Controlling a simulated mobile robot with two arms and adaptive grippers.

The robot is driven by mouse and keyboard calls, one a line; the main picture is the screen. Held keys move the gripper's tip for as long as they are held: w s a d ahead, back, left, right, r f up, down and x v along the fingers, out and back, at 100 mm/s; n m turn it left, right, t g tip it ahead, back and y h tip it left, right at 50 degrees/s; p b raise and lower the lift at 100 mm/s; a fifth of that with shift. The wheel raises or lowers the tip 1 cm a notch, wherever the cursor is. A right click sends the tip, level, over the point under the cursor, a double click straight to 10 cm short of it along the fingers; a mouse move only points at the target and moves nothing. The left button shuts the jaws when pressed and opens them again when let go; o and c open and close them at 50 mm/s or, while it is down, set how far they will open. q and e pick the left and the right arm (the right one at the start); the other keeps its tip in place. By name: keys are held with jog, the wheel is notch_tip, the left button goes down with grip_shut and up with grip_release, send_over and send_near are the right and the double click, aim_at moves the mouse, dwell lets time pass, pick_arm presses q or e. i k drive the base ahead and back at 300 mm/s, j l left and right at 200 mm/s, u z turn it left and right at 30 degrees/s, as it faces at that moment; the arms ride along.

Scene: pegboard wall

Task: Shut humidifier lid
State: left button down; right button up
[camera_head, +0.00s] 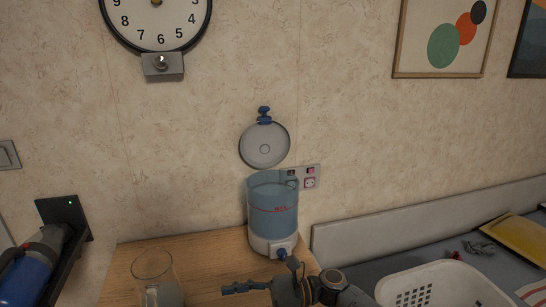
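The humidifier (273,215) stands on the wooden table near the wall. It has a translucent blue tank with red marks, a white base and a blue knob at the front. Its round grey-white lid (264,146) is open, standing nearly upright behind the tank's top, with a blue handle at its upper edge. My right gripper (240,287) is low in front of the humidifier, below the lid, with a fingertip pointing left. Nothing shows in its grasp, and its finger spread is unclear. My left gripper is out of view.
A clear glass container (155,278) stands on the wooden table (205,262), left of the humidifier. A white perforated basket (440,285) is at the lower right. A blue cylinder (28,277) sits in a black wall bracket at left. A wall socket (310,178) is behind the tank.

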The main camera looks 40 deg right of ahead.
aim_at(266, 142)
jog(key=z, duration=1.35)
